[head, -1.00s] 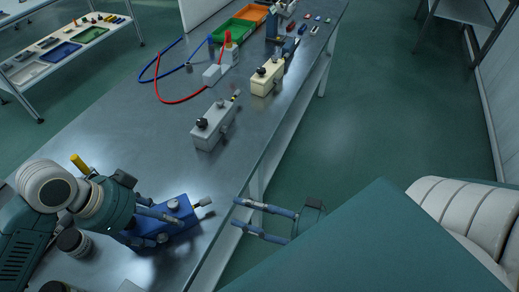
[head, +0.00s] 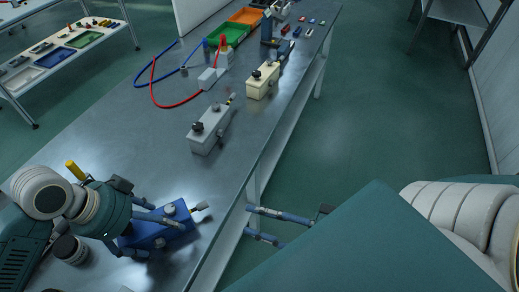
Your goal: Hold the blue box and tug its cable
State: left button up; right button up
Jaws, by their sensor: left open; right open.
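The blue box (head: 155,232) sits on the metal table near its front edge, at the lower left of the head view. A short grey cable end (head: 200,206) sticks out from its right side. My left gripper (head: 165,236) is open, with its fingers at the box, one along its upper side; whether they touch it I cannot tell. My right gripper (head: 262,224) is open and empty, to the right of the box, beyond the table edge. Part of the box is hidden by my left gripper.
A grey box (head: 208,132) and a cream box (head: 263,82) stand further back on the table (head: 120,150). Red and blue cables (head: 152,78) loop behind them. Green (head: 228,33) and orange trays stand at the back. A dark knob-like cylinder (head: 70,249) stands left of the blue box.

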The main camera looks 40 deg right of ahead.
pick_arm(q)
jog(key=v, duration=1.1)
jog(key=shift+w+a+r, duration=0.1)
jog(key=shift+r, duration=0.05)
jog(key=shift+a+r+p, duration=0.35)
jog(key=shift+a+r, duration=0.05)
jog(key=shift+r, duration=0.15)
jog(key=a+p, duration=0.1)
jog(key=a+r+p, duration=0.1)
jog(key=a, duration=0.1)
jog(key=s+a+r+p, duration=0.1)
jog(key=shift+a+r, duration=0.2)
